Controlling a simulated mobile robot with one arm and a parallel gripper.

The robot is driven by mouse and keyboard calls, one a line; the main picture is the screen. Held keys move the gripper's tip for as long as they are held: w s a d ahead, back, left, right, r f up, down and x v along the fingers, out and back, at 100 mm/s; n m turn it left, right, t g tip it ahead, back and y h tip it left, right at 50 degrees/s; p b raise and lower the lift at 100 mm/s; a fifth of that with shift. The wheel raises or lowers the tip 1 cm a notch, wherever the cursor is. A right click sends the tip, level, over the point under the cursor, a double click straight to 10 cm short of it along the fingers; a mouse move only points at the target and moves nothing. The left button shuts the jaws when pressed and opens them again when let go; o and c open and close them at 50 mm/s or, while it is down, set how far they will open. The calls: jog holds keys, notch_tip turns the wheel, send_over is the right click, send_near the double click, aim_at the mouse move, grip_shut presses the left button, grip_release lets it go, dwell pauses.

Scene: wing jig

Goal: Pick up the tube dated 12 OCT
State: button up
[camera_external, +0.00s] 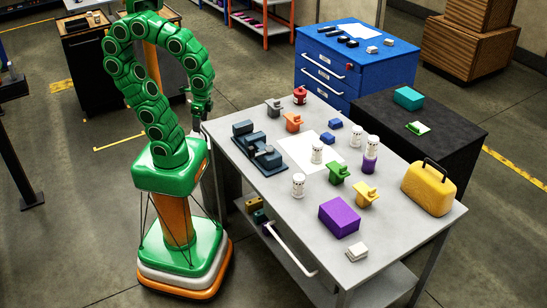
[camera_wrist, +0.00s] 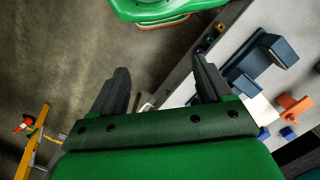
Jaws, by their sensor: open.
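Several white tubes with dark printed marks stand on the grey table: a front-left tube (camera_external: 298,186), a tube by the white sheet (camera_external: 317,153), a back tube (camera_external: 357,137) and a tube with a purple lower part (camera_external: 371,149). The print is too small to read, so I cannot tell which is dated 12 OCT. My gripper (camera_external: 199,110) hangs beside the table's left back corner, well away from the tubes. In the wrist view, its two dark fingers (camera_wrist: 161,68) are spread apart with nothing between them. No tube can be made out in that view.
The grey table (camera_external: 270,205) also holds a dark blue vise-like fixture (camera_external: 259,150), a purple box (camera_external: 339,216), a yellow case (camera_external: 429,187), and green (camera_external: 339,173), yellow (camera_external: 366,194) and orange (camera_external: 292,122) parts. A black cabinet (camera_external: 455,130) and blue drawer unit (camera_external: 357,62) stand behind.

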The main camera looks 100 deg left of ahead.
jog(key=w+d+n+h, duration=0.6)
jog(key=w+d+h, duration=0.2)
jog(key=w+d, duration=0.6)
jog(key=w+a+r+n+t+h, duration=0.2)
jog(key=w+n+t+h, duration=0.4)
jog(key=w, duration=1)
jog(key=n+t+y, duration=0.9)
jog(key=n+t, duration=0.1)
jog(key=n, duration=0.7)
send_over(317, 147)
jog(key=s+d, duration=0.3)
jog(key=d, duration=0.3)
notch_tip(317, 147, down, 12)
jog(key=shift+a+f+n+g+y, duration=0.15)
jog(key=shift+a+f+n+y, duration=0.6)
jog(key=shift+a+f, duration=0.75)
jog(key=shift+a+f+n+g+y, duration=0.25)
jog(key=shift+a+f+n, duration=0.85)
jog(key=shift+f, duration=0.65)
jog(key=shift+a+f+n+g+y, duration=0.1)
jog(key=shift+a+f+n+y, duration=0.65)
jog(key=shift+a+f, duration=0.75)
jog(key=shift+f+x, duration=0.25)
jog(key=shift+x, duration=2.4)
